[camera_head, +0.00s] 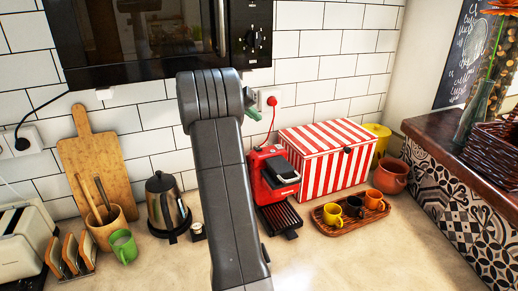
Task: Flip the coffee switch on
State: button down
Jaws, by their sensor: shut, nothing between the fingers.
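The red coffee machine (266,178) stands on the counter against the tiled wall, right of my arm. It has a dark, shiny top part and a black drip tray (281,217) in front. Its switch is too small to make out, and its left edge is close behind my arm in the picture. My grey arm rises through the middle of the view. My gripper (253,111) shows only as a small grey-green end past the arm's upper joint, above the machine and apart from it. It is shut and holds nothing; most of it is hidden.
A kettle (165,205) is at left. A dark microwave (150,40) hangs above. The front counter is clear.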

aim_at(258, 148)
jog(key=shift+f, duration=0.15)
jog(key=f+b, duration=0.5)
jog(key=s+f+b, duration=0.1)
jog(key=f+b, duration=0.1)
jog(key=f, duration=0.1)
jog(key=shift+d+f, duration=0.2)
jog(key=shift+f, duration=0.05)
jog(key=shift+f+b, duration=0.15)
jog(key=shift+b, duration=0.15)
dwell(1.6)
jog(key=shift+f, duration=0.25)
jog(key=shift+s+f+b, duration=0.1)
jog(key=shift+f+b, duration=0.2)
jog(key=shift+b, duration=0.2)
dwell(0.3)
dwell(0.3)
jog(key=shift+r+p, duration=0.6)
jog(key=shift+r, duration=0.1)
